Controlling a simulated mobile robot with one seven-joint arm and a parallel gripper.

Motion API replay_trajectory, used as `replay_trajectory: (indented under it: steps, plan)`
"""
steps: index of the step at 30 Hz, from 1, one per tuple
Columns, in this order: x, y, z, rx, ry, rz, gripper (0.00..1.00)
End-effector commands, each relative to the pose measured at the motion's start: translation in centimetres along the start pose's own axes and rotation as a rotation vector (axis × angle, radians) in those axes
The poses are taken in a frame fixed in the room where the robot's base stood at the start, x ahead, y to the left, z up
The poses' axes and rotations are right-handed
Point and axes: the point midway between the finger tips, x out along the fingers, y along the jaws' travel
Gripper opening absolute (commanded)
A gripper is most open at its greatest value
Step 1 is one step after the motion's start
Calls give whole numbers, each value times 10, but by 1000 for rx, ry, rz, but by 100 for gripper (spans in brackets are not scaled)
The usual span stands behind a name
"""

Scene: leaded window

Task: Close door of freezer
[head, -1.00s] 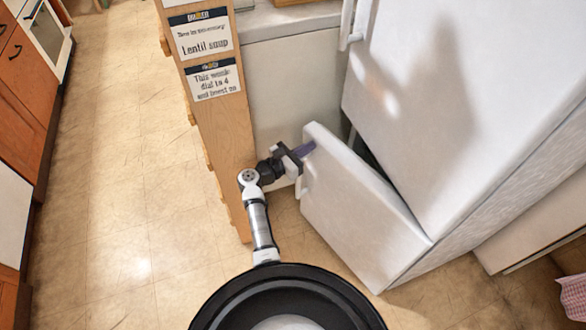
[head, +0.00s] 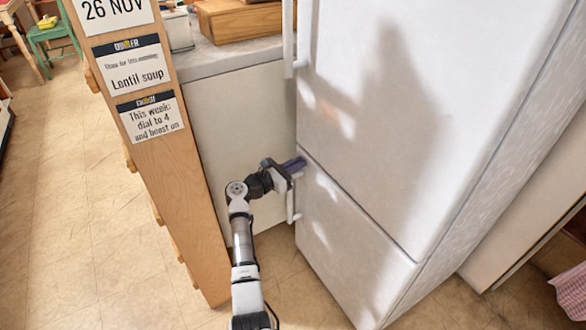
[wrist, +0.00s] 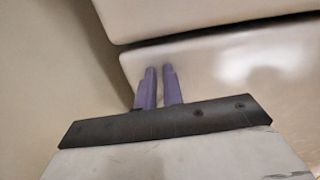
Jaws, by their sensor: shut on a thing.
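The freezer door (head: 345,235) is the white lower door of the fridge-freezer. In the head view it looks about flush below the upper door, with a thin dark seam between them. Its white handle (head: 292,205) is at its left edge. My gripper (head: 295,165) is at the door's upper left corner, by the top of the handle. In the wrist view the door (wrist: 220,70) lies ahead, and the purple fingers (wrist: 159,88) are close together against it with a narrow gap. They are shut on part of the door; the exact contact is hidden.
The upper fridge door (head: 390,100) is shut, with its handle (head: 289,40) at the left. A wooden panel with notes (head: 185,200) stands close left of my arm. A counter (head: 240,45) is behind. Open floor (head: 70,220) lies left.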

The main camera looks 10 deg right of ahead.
Motion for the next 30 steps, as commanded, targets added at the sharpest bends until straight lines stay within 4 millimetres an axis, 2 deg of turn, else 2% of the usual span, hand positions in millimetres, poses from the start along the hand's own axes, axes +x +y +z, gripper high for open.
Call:
replay_trajectory:
  steps: [1,13,17,20,30]
  plan:
    - [11,-6,4,9,1,-14,0]
    - [11,-6,7,12,-2,-12,0]
    - [4,-6,10,11,-3,2,0]
    - [-7,-6,12,9,-3,28,0]
    - [-76,-10,10,4,-1,132,0]
